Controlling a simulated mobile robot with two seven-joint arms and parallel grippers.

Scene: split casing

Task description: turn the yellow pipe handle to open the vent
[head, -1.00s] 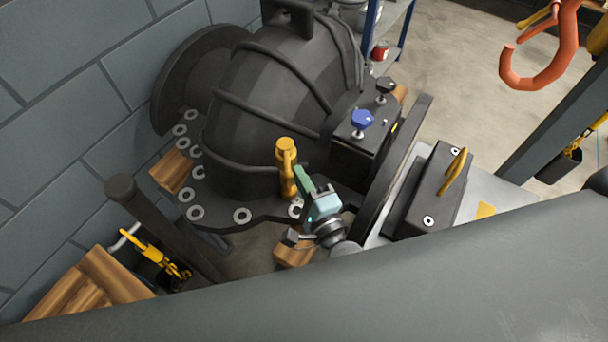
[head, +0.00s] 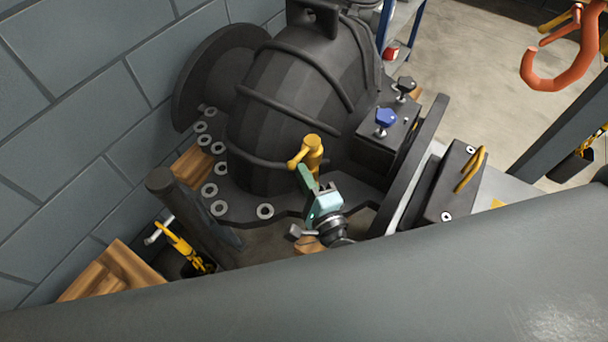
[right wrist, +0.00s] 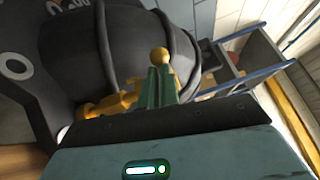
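The yellow pipe handle (head: 312,152) stands upright beside the dark round casing (head: 290,110). Its short arm with a ball end points left and toward me. My right gripper (head: 304,176) is just below the handle's arm, with its green fingers together. The fingertips are at or very near the handle; contact is hard to tell. In the right wrist view the green fingers (right wrist: 154,88) lie side by side, with the yellow ball of the handle (right wrist: 160,57) just beyond their tips. Nothing clearly sits between them. My left gripper is not in view.
A box with a blue knob (head: 386,118) and a black knob (head: 405,85) is right of the handle. A dark block with a yellow grip (head: 470,170) is further right. A dark post (head: 185,215) and wooden blocks (head: 115,272) stand at left. An orange hook (head: 562,68) hangs upper right.

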